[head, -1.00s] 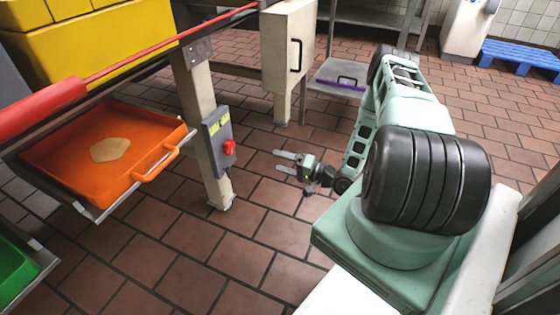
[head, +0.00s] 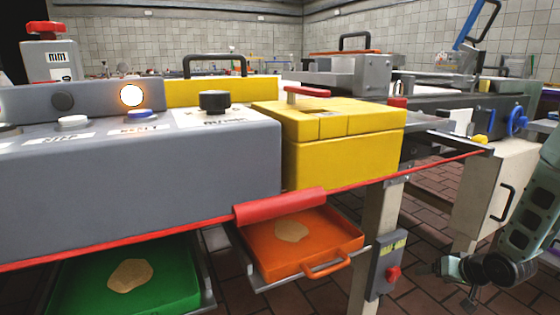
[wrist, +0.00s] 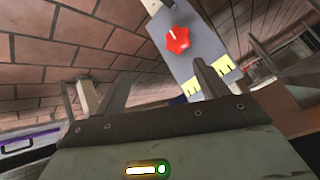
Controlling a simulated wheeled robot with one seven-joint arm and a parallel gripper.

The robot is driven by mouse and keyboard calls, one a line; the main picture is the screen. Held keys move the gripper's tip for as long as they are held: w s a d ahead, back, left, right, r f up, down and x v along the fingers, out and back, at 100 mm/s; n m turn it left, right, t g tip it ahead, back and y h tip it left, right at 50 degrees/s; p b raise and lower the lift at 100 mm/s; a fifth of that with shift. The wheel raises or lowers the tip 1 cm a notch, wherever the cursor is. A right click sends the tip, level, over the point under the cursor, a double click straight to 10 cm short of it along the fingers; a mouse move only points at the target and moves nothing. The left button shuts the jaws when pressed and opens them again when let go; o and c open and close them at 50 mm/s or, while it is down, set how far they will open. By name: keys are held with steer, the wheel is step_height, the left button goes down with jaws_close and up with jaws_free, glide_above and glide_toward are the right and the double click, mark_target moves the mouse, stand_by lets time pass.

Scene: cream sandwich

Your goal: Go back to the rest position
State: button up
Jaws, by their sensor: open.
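My gripper (head: 452,280) is at the lower right of the head view, at the end of my pale green arm. It is in the air beside the machine leg that carries a grey switch box (head: 387,266) with a red knob. In the wrist view my gripper (wrist: 162,82) has its two fingers apart with nothing held between them. The switch box (wrist: 195,62) with its red knob shows beyond the fingers.
An orange tray (head: 345,240) and a green tray (head: 75,290), each with a flat beige piece, sit under the grey and yellow machine (head: 345,162). A cream cabinet (head: 490,195) stands behind my gripper. Brick-red tiled floor lies below.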

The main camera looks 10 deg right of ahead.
steer(key=s+a+r+n+g+h, duration=0.25)
steer(key=s+a+r+g, duration=0.25)
steer(key=s+a+r, duration=1.1)
steer(key=s+a+r+n+g+y, duration=0.15)
steer(key=s+a+n, duration=0.25)
steer(key=s+a, duration=0.4)
steer(key=s+a+r+n+g, duration=0.2)
steer(key=s+a+n, duration=0.35)
steer(key=a, duration=0.45)
step_height(320, 180, up, 36)
steer(key=m+p, duration=0.1)
steer(key=p, duration=3.5)
steer(key=shift+w+d+f, duration=0.1)
steer(key=shift+f, duration=0.05)
